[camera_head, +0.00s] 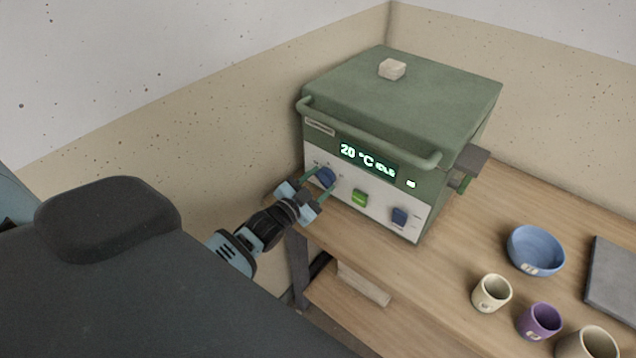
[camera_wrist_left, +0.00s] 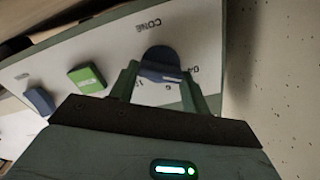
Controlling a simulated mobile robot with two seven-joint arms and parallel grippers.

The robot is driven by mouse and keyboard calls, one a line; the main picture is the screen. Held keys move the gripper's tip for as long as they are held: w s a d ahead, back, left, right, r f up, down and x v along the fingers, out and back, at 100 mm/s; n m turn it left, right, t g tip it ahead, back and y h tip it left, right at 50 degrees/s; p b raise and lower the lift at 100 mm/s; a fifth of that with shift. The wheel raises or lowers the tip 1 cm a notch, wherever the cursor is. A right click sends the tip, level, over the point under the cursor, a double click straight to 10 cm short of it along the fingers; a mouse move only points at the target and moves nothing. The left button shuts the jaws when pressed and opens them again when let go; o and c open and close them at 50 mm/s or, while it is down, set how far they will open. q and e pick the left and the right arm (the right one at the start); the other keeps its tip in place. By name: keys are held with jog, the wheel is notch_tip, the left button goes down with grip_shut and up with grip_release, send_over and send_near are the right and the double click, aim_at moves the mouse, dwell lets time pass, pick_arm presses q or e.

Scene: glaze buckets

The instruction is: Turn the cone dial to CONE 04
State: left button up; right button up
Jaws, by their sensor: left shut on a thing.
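The cone dial (camera_head: 326,176) is a round blue knob at the left of the kiln's white front panel. In the left wrist view the cone dial (camera_wrist_left: 160,60) sits beneath the word CONE, with small marks around its lower side and 04 at its right. My left gripper (camera_head: 318,184) is shut on the dial, one green finger on each side. The fingers also show in the left wrist view (camera_wrist_left: 158,78). The dial's pointer is not clear, so its setting cannot be read. My right gripper is not in view.
The green kiln (camera_head: 400,90) has a front handle bar above its lit display (camera_head: 368,159), reading 20 °C. A green button (camera_head: 360,198) and another blue knob (camera_head: 400,216) sit right of the dial. A blue bowl (camera_head: 535,250) and several cups stand on the wooden table at right.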

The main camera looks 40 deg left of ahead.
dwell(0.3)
pick_arm(q)
jog(key=o, duration=1)
jog(key=s, duration=0.7)
jog(key=shift+s+a, duration=0.3)
jog(key=shift+s, duration=0.1)
jog(key=s+d+f+n+g, duration=0.1)
jog(key=s+d+f+g, duration=0.2)
jog(key=s, duration=0.7)
jog(key=s+d+f+n+g+p, duration=0.1)
jog(key=s+d+f+n+g, duration=0.1)
jog(key=s+d+f, duration=0.4)
jog(key=s+d+f+n+g+p, duration=0.1)
jog(key=s+d+f+g, duration=0.3)
jog(key=s, duration=1)
jog(key=shift+s+d+f+n, duration=0.35)
jog(key=shift+d+f, duration=0.3)
jog(key=shift+d, duration=0.4)
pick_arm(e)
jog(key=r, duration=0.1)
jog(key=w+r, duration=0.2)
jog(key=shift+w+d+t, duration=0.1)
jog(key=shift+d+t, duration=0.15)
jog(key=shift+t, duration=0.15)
